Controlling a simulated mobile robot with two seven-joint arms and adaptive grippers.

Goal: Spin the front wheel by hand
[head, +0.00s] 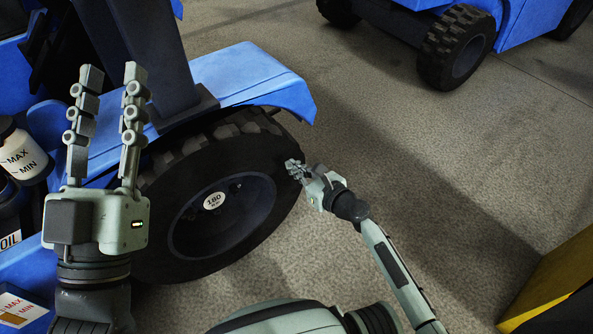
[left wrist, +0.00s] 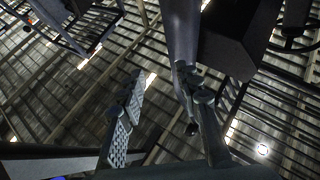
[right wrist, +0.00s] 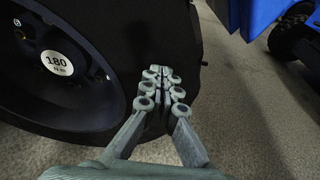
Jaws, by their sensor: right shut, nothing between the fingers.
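The front wheel (head: 222,196) has a black tyre and a dark blue rim, and sits under the blue fender. A round white label reading 180 is on its hub. The right wrist view shows the wheel (right wrist: 75,65) at the left. My right gripper (head: 292,166) is shut and empty at the right edge of the tyre; in the right wrist view its fingertips (right wrist: 161,72) overlap the tyre's edge. I cannot tell whether they touch. My left gripper (head: 110,75) points up at the left, open and empty, in front of the vehicle. In the left wrist view its fingers (left wrist: 162,85) stand apart.
The blue fender (head: 255,80) overhangs the wheel. Bottles (head: 18,150) marked MAX and MIN stand at the left. A second blue vehicle (head: 455,45) is at the back right, and a yellow object (head: 560,280) is at the lower right. The floor between is clear.

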